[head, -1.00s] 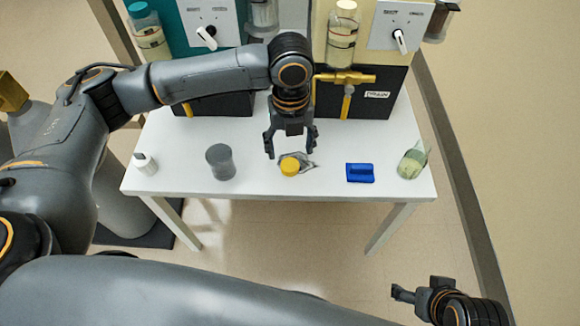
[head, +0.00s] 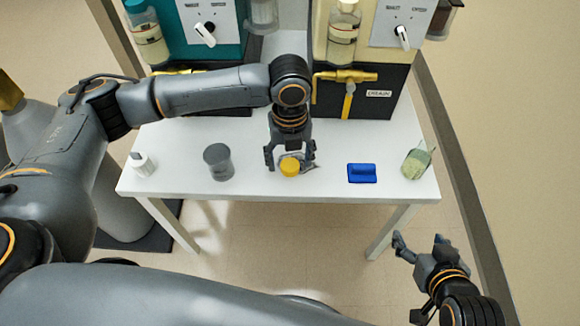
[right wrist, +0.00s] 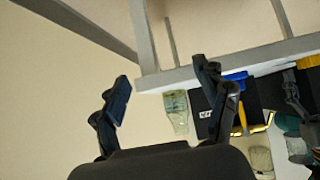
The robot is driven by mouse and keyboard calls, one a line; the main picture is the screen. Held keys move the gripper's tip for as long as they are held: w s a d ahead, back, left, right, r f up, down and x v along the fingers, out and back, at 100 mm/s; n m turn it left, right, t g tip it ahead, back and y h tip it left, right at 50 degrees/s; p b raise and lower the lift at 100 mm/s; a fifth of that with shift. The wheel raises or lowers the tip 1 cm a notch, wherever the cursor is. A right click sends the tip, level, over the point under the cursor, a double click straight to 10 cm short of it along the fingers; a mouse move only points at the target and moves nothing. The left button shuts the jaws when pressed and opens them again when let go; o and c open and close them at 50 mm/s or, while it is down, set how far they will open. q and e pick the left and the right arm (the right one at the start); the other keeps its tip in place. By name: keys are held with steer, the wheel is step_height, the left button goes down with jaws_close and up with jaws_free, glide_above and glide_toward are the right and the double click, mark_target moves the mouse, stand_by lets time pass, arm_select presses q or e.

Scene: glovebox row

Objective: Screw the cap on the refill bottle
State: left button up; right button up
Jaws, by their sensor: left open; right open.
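A yellow cap (head: 289,167) is near the middle of the white table's front edge. My left gripper (head: 290,155) points down over it, open, with one finger on each side; whether the fingers touch it I cannot tell. A clear bottle with pale green contents (head: 416,163), probably the refill bottle, is at the table's right end; I see no cap on it. It also shows in the right wrist view (right wrist: 177,110). My right gripper (head: 418,245) is open and empty, off the table's front right; its fingers also show in the right wrist view (right wrist: 165,92).
On the white table (head: 255,180) are a white bottle (head: 142,164), a grey container (head: 218,162), a crumpled grey piece (head: 308,166) by the cap and a blue block (head: 362,173). Machines with a yellow drain valve (head: 347,79) stand behind.

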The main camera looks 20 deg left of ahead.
arm_select(q)
steer(key=shift+f, duration=0.3)
arm_select(e)
steer(key=shift+w+a+r+t, duration=0.15)
steer(key=shift+w+r+t, duration=0.25)
steer(key=shift+w, duration=0.05)
arm_select(q)
steer(key=shift+c, duration=0.2)
steer(key=c, duration=0.8)
steer(key=shift+r, duration=0.1)
arm_select(e)
steer(key=shift+s, duration=0.1)
